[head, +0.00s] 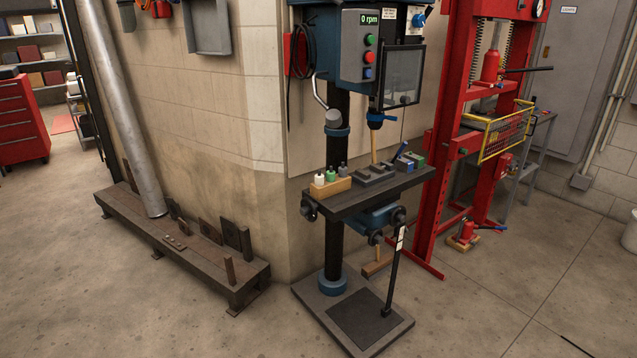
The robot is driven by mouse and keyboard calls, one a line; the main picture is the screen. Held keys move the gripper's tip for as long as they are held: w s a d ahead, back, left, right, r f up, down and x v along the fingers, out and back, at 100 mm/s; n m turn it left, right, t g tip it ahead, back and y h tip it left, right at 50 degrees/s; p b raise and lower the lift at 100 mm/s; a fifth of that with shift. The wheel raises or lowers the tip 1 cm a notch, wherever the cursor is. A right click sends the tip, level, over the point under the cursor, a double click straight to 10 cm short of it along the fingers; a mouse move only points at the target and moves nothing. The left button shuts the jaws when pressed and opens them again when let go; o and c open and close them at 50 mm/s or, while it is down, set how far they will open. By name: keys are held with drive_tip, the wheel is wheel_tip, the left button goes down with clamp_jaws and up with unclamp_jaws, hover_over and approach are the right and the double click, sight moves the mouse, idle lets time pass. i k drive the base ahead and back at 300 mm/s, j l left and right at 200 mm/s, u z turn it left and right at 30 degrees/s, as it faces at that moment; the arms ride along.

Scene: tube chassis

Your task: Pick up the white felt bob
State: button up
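A small white bob (319,179) stands upright at the left end of a wooden block (332,188) on the drill press table (375,196). It looks like the white felt bob, though its material is too small to tell. A green bob (331,175) and a grey one (343,170) stand in a row to its right. The lower ends of the bobs are hidden in or behind the block. My gripper is not in view.
A dark vise (376,175) and small boxes (413,161) sit right of the block. The drill press column (336,215) rises behind it. A red press frame (450,120) stands to the right. A low steel bench (185,243) lies left.

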sight(318, 178)
drive_tip(key=i+j+z, duration=0.1)
drive_tip(key=i+j, duration=0.2)
drive_tip(key=i+j+z, duration=0.15)
drive_tip(key=i+j, duration=0.2)
drive_tip(key=i+j+z, duration=0.1)
drive_tip(key=i+j, duration=0.15)
drive_tip(key=j, duration=0.2)
drive_tip(key=i+j+z, duration=0.1)
drive_tip(key=i+j, duration=0.2)
drive_tip(key=i+j+z, duration=0.15)
drive_tip(key=j, duration=0.4)
drive_tip(key=i, duration=0.1)
